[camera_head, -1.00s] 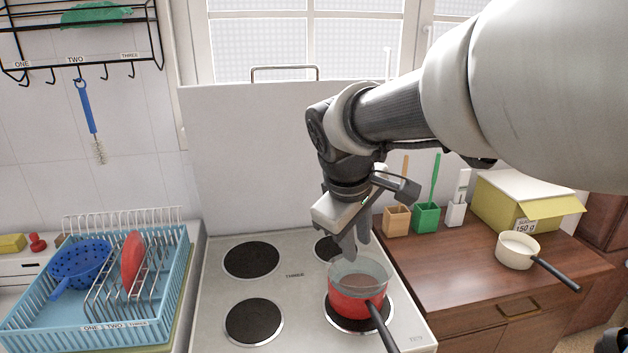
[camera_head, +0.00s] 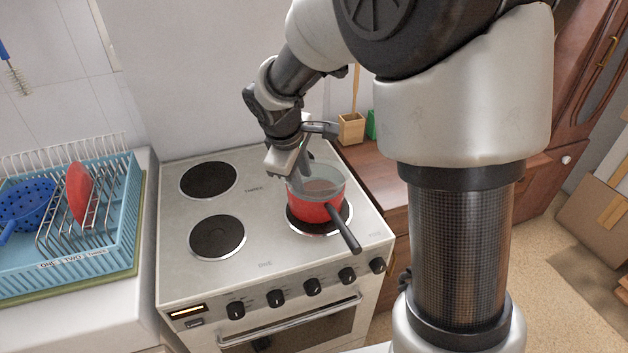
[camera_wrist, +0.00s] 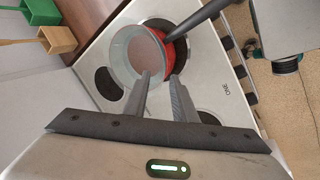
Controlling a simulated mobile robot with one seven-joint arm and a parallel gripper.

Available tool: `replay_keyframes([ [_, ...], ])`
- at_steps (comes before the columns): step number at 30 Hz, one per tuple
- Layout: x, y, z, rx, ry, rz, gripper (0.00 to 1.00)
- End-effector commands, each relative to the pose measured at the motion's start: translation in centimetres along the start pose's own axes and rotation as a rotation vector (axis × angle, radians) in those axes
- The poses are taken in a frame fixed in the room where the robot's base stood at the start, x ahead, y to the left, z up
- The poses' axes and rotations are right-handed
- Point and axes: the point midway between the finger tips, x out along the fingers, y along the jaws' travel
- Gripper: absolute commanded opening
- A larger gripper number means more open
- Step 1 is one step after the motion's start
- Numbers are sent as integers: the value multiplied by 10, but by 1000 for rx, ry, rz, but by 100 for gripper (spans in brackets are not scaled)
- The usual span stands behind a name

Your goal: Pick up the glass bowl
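The glass bowl (camera_head: 332,182) is clear and round and rests in the top of a red pot (camera_head: 311,208) on the front right burner. The bowl (camera_wrist: 120,50) also shows in the wrist view, with the red pot (camera_wrist: 170,58) partly hidden beneath it. My gripper (camera_head: 303,186) is at the bowl's back left rim, pointing down. In the wrist view my gripper (camera_wrist: 160,78) has a gap between its fingers, with the bowl's rim near this gap. One fingertip overlaps the bowl and the other lies just outside it. Contact cannot be told.
The pot's dark handle (camera_head: 344,234) points toward the front right. The stove (camera_head: 180,270) has other bare burners. A blue dish rack (camera_head: 120,235) with a red plate and blue colander stands at left. A wooden utensil holder (camera_head: 351,129) stands behind on the brown counter.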

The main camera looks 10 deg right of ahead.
Motion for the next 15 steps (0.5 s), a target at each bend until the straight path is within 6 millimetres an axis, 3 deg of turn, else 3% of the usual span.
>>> replay_keyframes([
  [10,42,-2,2,0,-3,-1,25],
  [15,54,-2,2,-1,-1,0,25],
])
